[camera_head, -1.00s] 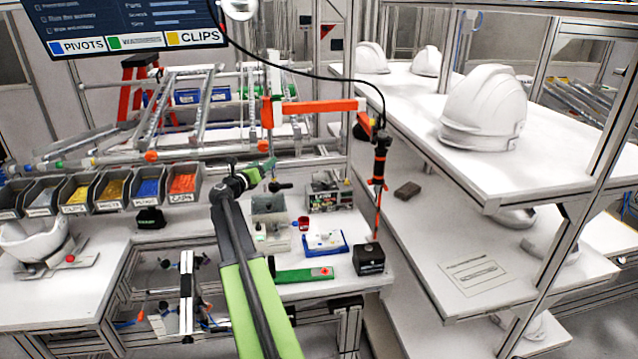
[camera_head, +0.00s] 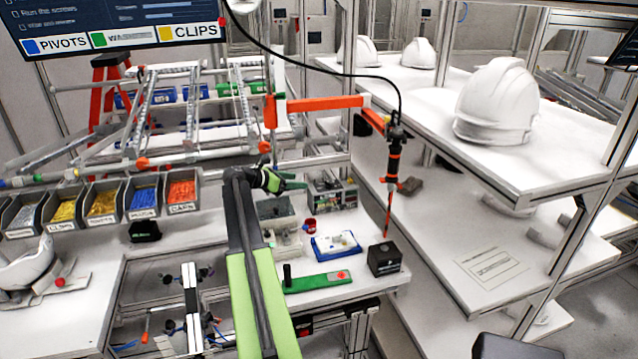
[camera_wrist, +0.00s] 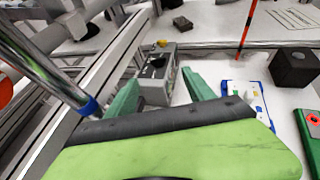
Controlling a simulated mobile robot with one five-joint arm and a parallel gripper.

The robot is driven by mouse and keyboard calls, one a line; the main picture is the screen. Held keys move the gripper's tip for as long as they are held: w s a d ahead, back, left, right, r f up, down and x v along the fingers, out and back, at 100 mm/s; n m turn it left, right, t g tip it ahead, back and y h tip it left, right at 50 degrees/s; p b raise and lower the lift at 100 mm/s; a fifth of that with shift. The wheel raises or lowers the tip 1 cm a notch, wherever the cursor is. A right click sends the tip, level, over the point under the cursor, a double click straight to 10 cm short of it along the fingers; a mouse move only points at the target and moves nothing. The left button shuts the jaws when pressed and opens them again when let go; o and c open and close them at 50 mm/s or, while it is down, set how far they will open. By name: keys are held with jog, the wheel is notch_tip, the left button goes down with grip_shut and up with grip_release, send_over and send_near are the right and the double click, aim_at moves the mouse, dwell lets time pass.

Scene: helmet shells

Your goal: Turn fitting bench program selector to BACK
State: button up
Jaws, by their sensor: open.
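A small grey box with a dark round knob on top (camera_wrist: 157,66) shows between the fingers in the wrist view. It seems to be the fitting bench selector unit, but the knob's setting and any BACK label are too small to read. A grey unit (camera_head: 334,192) at the back of the bench in the head view looks like the same box. My gripper (camera_head: 290,184) has green fingers and hangs above the bench, left of this unit. In the wrist view my gripper (camera_wrist: 160,88) is open and empty, with its fingers apart from the box.
A blue-edged tray (camera_head: 336,246), a black box (camera_head: 384,259), a green plate (camera_head: 318,282) and a red cup (camera_head: 309,225) sit nearby. An orange-handled tool (camera_head: 393,165) hangs at the right. Parts bins (camera_head: 143,198) line the left. White shelves with helmets stand right.

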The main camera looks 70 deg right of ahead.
aim_at(329, 183)
jog(key=b+x, duration=0.2)
jog(key=x, duration=0.3)
jog(key=b+x, duration=0.2)
jog(key=x, duration=0.3)
jog(key=w+b+x, duration=0.1)
jog(key=b+x, duration=0.1)
jog(key=x, duration=0.3)
jog(key=shift+s+d+f, duration=0.15)
jog(key=shift+d+f, duration=0.15)
jog(key=shift+f, duration=0.05)
jog(key=shift+s+d+f, duration=0.1)
jog(key=shift+s+d, duration=0.15)
jog(key=shift+d, duration=0.1)
jog(key=shift+c, duration=0.3)
